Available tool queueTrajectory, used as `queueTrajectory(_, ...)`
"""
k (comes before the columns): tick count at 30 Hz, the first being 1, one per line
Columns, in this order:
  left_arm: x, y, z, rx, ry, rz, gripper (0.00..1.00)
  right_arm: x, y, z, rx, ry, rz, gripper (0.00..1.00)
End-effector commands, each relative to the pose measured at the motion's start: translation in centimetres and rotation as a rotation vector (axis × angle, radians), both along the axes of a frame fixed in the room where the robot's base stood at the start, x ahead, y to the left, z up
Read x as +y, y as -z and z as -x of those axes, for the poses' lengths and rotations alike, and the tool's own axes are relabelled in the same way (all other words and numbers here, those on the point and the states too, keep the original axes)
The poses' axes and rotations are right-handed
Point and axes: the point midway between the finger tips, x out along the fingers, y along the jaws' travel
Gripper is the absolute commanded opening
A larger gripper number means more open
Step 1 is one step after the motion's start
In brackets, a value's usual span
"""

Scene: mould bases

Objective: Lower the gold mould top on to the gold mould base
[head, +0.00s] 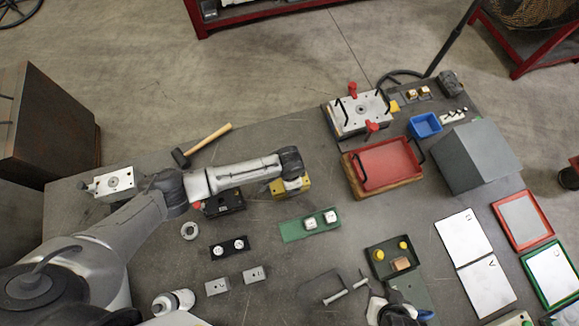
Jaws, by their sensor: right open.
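A gold mould block (289,190) with a paler top face stands on the bench near the middle, partly hidden under the end of my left arm. I cannot tell its top and base apart here. My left gripper (291,164) is at the end of the silver arm, directly above or beside this block. Its fingers are hidden, so its jaws and any hold cannot be seen. My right gripper (400,311) is open at the bottom edge, just in front of a green tray (378,272) and well away from the gold block.
A black mould block (222,203) stands close left of the gold one. A hammer (205,144) lies behind. A green plate (296,230) with two pale pieces lies in front. A red tray (385,164), blue bin (425,125) and grey box (476,155) crowd the right.

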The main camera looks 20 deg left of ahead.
Motion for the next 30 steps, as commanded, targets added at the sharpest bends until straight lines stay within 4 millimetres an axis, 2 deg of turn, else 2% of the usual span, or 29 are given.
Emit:
queueTrajectory(11,-0.1,0.0,-0.1,-0.002,0.0,0.002,0.22,0.1,0.0,0.0,0.0,0.002,-0.002,0.43)
queueTrajectory(12,-0.1,0.0,-0.1,-0.002,0.0,0.002,0.78,0.1,0.0,0.0,0.0,0.001,-0.002,0.43)
queueTrajectory(19,-0.1,0.1,0.0,-0.001,0.0,0.001,1.0,0.2,0.0,0.0,0.0,0.006,-0.008,0.43)
queueTrajectory(26,0.0,0.2,0.1,0.002,0.0,-0.001,1.0,0.3,0.1,0.0,0.001,0.007,-0.011,0.43)
queueTrajectory(30,0.0,-0.8,0.0,-0.001,0.001,0.002,1.0,0.3,0.1,0.0,0.001,0.007,-0.011,0.43)
